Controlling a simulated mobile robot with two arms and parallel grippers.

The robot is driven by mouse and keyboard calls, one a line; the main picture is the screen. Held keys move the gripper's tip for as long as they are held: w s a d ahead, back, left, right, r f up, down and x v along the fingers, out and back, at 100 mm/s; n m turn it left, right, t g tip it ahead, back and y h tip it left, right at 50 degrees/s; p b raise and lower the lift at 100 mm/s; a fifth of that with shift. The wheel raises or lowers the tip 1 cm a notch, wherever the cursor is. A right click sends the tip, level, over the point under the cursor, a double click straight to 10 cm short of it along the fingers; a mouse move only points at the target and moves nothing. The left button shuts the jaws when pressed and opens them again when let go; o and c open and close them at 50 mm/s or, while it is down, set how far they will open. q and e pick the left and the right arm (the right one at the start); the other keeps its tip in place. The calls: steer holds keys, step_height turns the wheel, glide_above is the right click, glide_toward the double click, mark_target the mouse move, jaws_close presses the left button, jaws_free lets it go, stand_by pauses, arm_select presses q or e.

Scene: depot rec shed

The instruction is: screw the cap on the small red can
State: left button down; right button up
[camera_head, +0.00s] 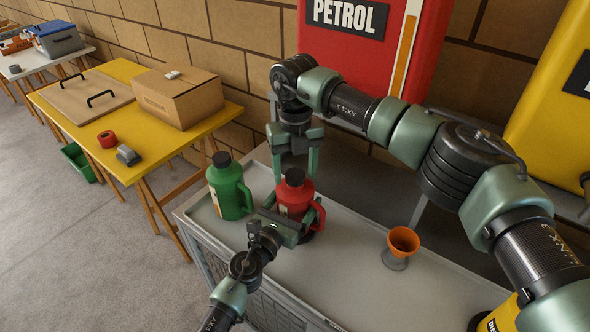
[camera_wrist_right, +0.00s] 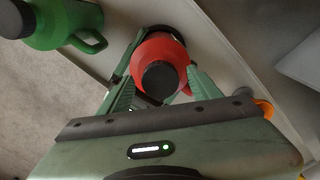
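The small red can (camera_head: 293,200) stands on the grey bench with a black cap (camera_head: 295,177) on its mouth. Whether the cap is tight cannot be told. My left gripper (camera_head: 286,216) has its fingers on both sides of the can's body and appears shut on it. My right gripper (camera_head: 296,152) points down above the can, its fingers spread apart and empty. In the right wrist view the can (camera_wrist_right: 172,52) and cap (camera_wrist_right: 160,79) show between the spread fingers.
A green can (camera_head: 229,196) with a black cap stands close left of the red can. An orange funnel (camera_head: 403,241) stands to the right. A red petrol tank (camera_head: 375,50) rises behind the bench (camera_head: 335,285). The bench front right of the left gripper is clear.

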steer(key=shift+r, duration=2.3)
steer(key=shift+c, duration=0.4)
steer(key=n, duration=0.1)
steer(key=r+n, duration=0.1)
steer(key=n, duration=0.3)
steer(key=r+n, duration=0.1)
steer(key=n, duration=0.3)
steer(key=r+n, duration=0.1)
steer(key=n, duration=0.2)
steer(key=shift+r, duration=0.2)
steer(key=shift+f, duration=4)
